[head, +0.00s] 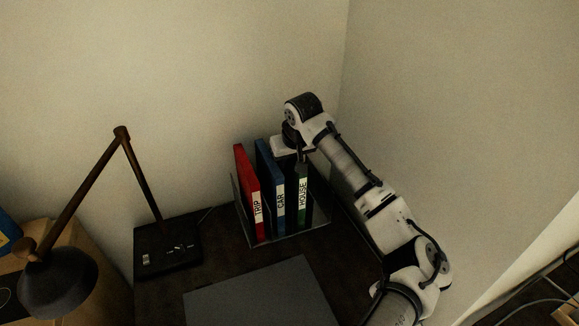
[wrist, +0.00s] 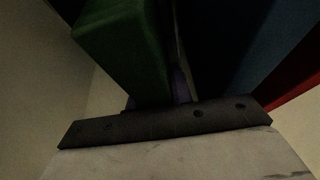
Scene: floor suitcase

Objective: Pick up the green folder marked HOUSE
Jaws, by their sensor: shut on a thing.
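The green folder marked HOUSE (head: 302,203) stands upright at the right end of a row in a file holder (head: 284,240). My gripper (head: 300,160) is above it from the top, and its jaws are shut on the folder. My arm covers most of the folder's upper part in the head view. In the wrist view the green folder (wrist: 122,50) rises from the gripper's dark edge (wrist: 165,122). I cannot tell whether the folder is raised from the holder.
A blue folder marked CAR (head: 279,200) stands just left of the green one, then a red folder marked TRIP (head: 256,205). Walls stand close behind and to the right. A desk lamp (head: 120,140) and a dark flat panel (head: 258,296) are nearby on the desk.

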